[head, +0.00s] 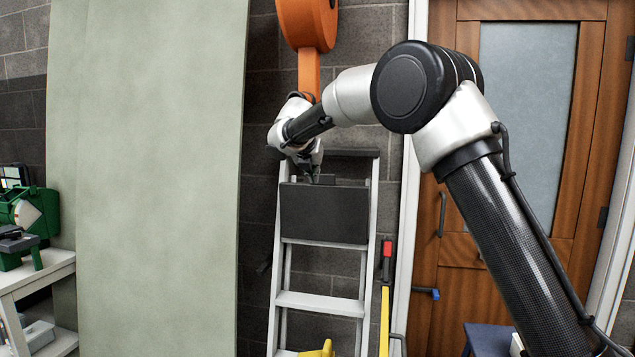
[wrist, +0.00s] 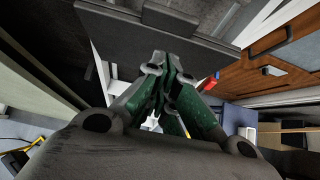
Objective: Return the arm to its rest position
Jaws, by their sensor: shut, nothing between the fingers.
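My arm reaches up from the lower right of the head view and bends over to the left at its black elbow joint. My gripper (head: 314,177) hangs at its end, in front of the top of a stepladder (head: 322,215). In the wrist view my gripper (wrist: 163,72) has its green-sided fingers drawn together with nothing between them. The ladder's dark top panel (wrist: 150,30) lies just beyond the fingertips there. I cannot tell whether they touch it.
A tall pale green panel (head: 150,180) leans on the left. A workbench (head: 38,275) with green tools stands at far left. An orange device (head: 306,25) hangs above the ladder. A yellow level (head: 385,320) stands beside it. A wooden door (head: 455,290) is behind my arm.

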